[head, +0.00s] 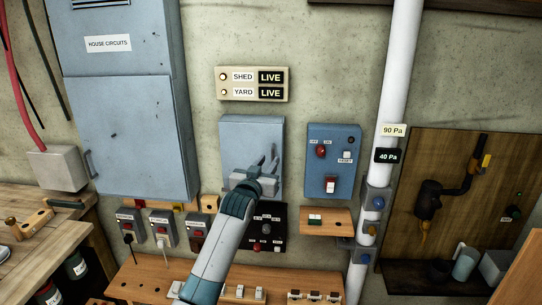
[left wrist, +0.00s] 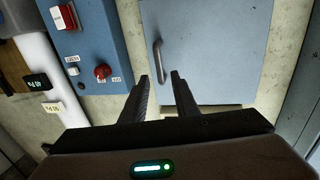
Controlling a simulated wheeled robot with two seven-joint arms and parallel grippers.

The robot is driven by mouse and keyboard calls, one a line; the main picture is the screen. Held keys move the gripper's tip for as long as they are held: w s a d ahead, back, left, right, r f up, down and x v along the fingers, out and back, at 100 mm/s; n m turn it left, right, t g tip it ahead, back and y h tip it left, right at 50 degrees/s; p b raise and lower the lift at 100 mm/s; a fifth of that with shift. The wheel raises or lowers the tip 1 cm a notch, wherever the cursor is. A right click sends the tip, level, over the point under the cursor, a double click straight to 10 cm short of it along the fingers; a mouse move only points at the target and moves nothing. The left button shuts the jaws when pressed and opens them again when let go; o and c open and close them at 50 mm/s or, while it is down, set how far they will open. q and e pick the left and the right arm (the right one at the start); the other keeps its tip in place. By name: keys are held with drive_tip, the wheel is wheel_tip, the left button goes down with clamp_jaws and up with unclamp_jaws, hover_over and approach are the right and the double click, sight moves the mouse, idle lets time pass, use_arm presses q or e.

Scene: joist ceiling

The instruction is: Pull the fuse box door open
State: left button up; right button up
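A small grey-blue wall box with a flat door (head: 240,132) is in the middle of the head view, and I take it as the fuse box. The door looks shut. In the left wrist view the door (left wrist: 215,60) fills the upper middle, with a dark bar handle (left wrist: 158,62) near its left edge. My left gripper (head: 268,160) is in front of the box and covers part of it. My right gripper is not in view.
A blue panel with red switches (head: 333,160) is right of the box. A large cabinet (head: 125,130) labelled HOUSE CIRCUITS is at left. A black control panel (head: 266,243) sits below the box, and a white pipe (head: 396,80) runs farther right.

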sight(272, 156)
use_arm(q)
drive_tip(key=shift+p+x, duration=0.35)
drive_tip(key=shift+x, duration=1.4)
clamp_jaws()
